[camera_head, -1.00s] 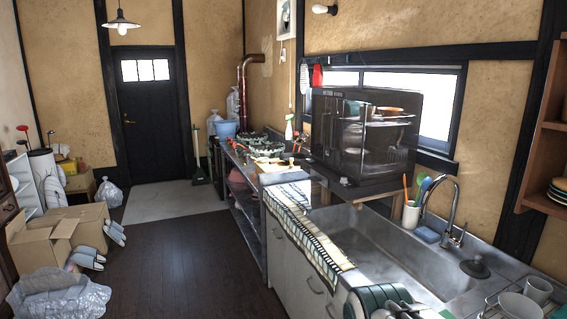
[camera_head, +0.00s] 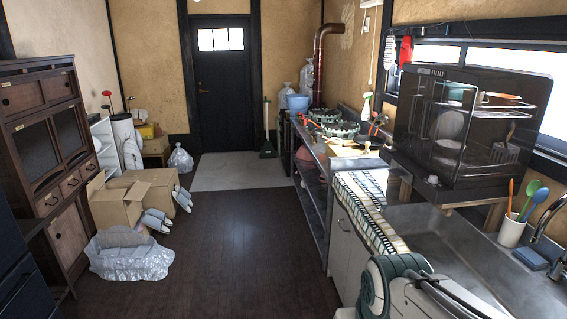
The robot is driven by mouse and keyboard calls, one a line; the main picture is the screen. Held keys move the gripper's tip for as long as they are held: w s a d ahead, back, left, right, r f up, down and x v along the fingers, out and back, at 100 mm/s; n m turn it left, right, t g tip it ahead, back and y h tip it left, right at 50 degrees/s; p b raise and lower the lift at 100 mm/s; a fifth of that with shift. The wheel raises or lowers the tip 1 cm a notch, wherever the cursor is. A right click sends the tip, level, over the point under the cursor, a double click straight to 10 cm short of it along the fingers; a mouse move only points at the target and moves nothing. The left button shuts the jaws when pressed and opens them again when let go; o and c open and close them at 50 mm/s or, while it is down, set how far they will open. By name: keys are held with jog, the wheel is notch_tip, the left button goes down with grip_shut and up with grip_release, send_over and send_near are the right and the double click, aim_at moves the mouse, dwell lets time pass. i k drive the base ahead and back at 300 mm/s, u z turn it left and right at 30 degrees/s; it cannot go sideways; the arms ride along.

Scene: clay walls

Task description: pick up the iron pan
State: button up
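I cannot clearly pick out the iron pan in the head view. The far end of the steel counter (camera_head: 318,152) holds stove burners (camera_head: 335,129) and small dark and orange items (camera_head: 379,127) too small to tell apart; a pan could be among them. Part of my own arm, white and dark green, shows at the bottom right, in front of the near counter. My gripper is not in view.
The dark wooden floor (camera_head: 240,235) is open down the middle to the door (camera_head: 222,85). Cardboard boxes (camera_head: 120,205), a plastic bag (camera_head: 130,255) and a wooden cabinet (camera_head: 50,150) line the left. A sink (camera_head: 440,232) and dish dryer (camera_head: 465,130) stand right.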

aim_at(374, 142)
jog(key=u, duration=0.4)
jog(key=i, duration=3.2)
jog(key=z, duration=0.9)
jog(key=i, duration=1.2)
jog(key=z, duration=0.35)
